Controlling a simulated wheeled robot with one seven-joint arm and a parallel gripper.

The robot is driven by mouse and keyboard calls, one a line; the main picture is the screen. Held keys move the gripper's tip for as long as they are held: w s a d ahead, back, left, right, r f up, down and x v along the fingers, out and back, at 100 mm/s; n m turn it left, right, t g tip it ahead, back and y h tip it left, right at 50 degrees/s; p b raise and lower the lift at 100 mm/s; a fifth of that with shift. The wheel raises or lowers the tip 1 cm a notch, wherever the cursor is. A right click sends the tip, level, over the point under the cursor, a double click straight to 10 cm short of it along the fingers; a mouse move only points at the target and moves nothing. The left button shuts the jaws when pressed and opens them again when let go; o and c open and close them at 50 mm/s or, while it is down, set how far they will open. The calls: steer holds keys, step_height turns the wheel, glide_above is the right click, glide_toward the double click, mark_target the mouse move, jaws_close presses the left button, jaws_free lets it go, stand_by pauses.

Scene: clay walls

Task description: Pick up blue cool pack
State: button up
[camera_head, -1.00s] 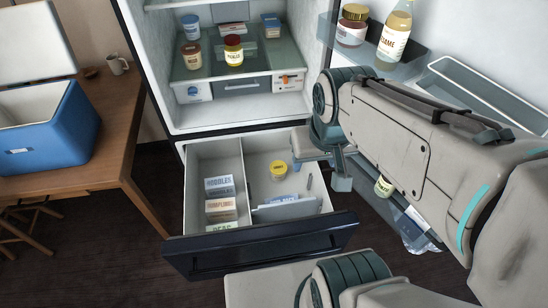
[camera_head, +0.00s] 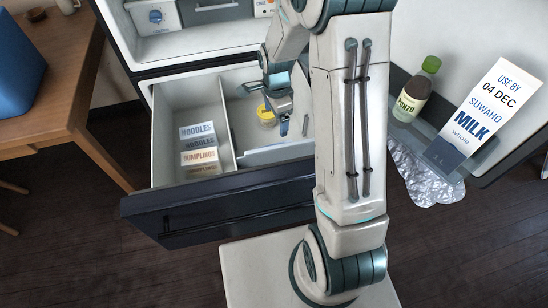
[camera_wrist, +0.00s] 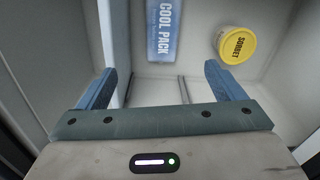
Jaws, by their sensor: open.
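The blue cool pack (camera_wrist: 162,30) shows in the wrist view at the top middle, a pale blue slab with COOL PACK lettering, its upper end cut off by the picture edge. In the head view I cannot make it out clearly behind my gripper and arm. My gripper (camera_wrist: 156,80) is open and empty in the wrist view, and the pack lies beyond and between its blue fingers, apart from them. In the head view my gripper (camera_head: 270,103) is over the right compartment of the open freezer drawer (camera_head: 225,195).
A yellow-lidded sorbet tub (camera_wrist: 236,44) stands right of the pack; it also shows in the head view (camera_head: 266,116). A divider (camera_head: 228,130) separates it from stacked noodle and dumpling boxes (camera_head: 198,148). A pale upright panel (camera_head: 275,154) stands near the drawer's front.

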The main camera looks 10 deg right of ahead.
steer(key=shift+m, duration=0.8)
steer(key=f+b, duration=0.1)
steer(key=f, duration=0.5)
steer(key=f+b, duration=0.2)
steer(key=f, duration=0.4)
steer(key=w+f+b, duration=0.1)
steer(key=f, duration=0.5)
steer(key=shift+f, duration=0.35)
steer(key=c, duration=1.3)
